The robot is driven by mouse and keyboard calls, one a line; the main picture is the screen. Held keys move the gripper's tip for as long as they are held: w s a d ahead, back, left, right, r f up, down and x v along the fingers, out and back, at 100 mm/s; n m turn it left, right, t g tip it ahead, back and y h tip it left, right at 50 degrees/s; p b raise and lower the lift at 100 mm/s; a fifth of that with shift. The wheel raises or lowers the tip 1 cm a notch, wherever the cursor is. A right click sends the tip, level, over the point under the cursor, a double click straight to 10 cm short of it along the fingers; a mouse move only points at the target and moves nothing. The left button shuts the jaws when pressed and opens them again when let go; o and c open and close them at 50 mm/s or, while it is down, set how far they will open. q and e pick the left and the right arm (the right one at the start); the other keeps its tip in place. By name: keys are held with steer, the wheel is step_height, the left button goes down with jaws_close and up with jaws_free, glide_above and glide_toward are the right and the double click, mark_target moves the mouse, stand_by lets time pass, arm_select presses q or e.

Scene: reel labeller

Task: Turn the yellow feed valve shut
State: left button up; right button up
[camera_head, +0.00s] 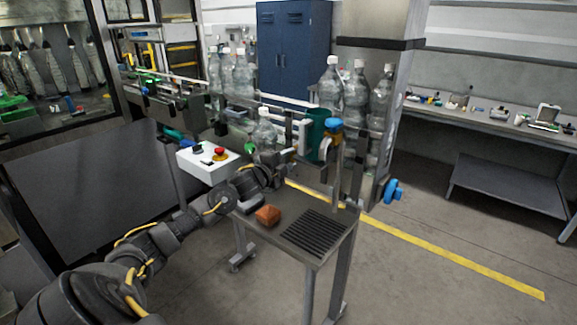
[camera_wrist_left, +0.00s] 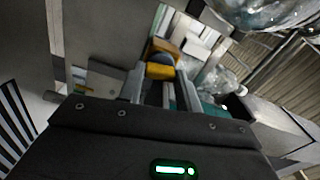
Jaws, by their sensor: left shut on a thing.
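The yellow feed valve (camera_head: 325,148) is beside the green labeller part, below a blue knob (camera_head: 333,125). My left gripper (camera_head: 308,153) reaches it from the left, at the end of my dark arm. In the left wrist view the yellow valve handle (camera_wrist_left: 161,70) lies between the two fingertips of my left gripper (camera_wrist_left: 160,84), which are shut on it. The exact angle of the handle is hard to tell. My right gripper is not in view.
A white control box with a red button (camera_head: 219,154) stands close to my left forearm. Clear plastic bottles (camera_head: 331,84) stand behind the valve.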

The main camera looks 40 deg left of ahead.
arm_select(q)
steer(key=shift+m+b, duration=0.65)
steer(key=shift+m, duration=0.35)
steer(key=o, duration=1)
steer(key=s+b, duration=0.3)
steer(key=s, duration=0.7)
steer(key=shift+s+d, duration=0.15)
steer(key=shift+s, duration=0.25)
